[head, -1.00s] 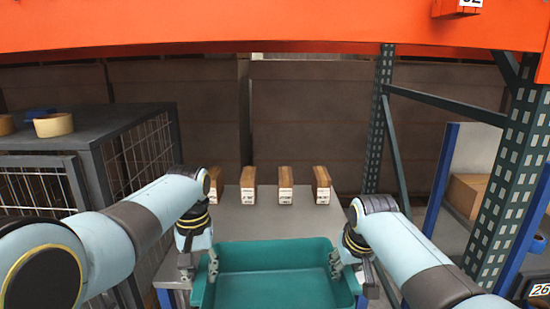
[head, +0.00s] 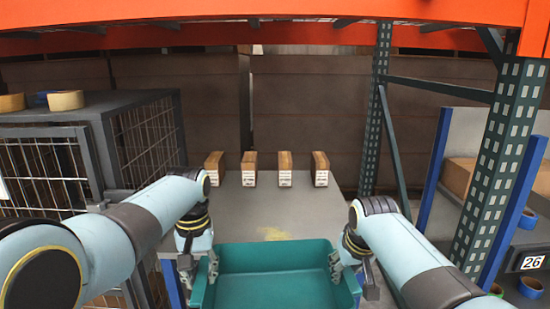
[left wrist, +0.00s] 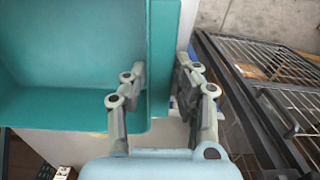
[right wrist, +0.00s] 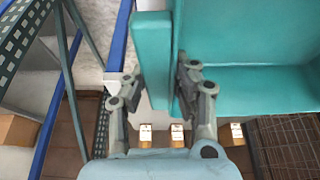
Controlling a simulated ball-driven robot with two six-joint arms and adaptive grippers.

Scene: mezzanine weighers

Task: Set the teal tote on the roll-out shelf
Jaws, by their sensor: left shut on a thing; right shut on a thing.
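The teal tote (head: 275,257) is an open, empty-looking bin at the bottom middle of the head view, in front of and partly over the near end of the grey shelf (head: 320,215). My left gripper (head: 203,268) is shut on the tote's left wall; in the left wrist view its fingers (left wrist: 160,92) straddle that wall. My right gripper (head: 349,268) is shut on the right wall, also seen in the right wrist view (right wrist: 160,88). The tote's near side is cut off by the frame, and I cannot tell whether its underside touches the shelf.
Several small brown boxes (head: 249,170) with white labels stand along the shelf's far end. A wire cage (head: 145,140) with tape rolls (head: 66,100) on top stands left. A perforated rack post (head: 497,165) stands right. The shelf middle is clear, with a yellow mark (head: 271,234).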

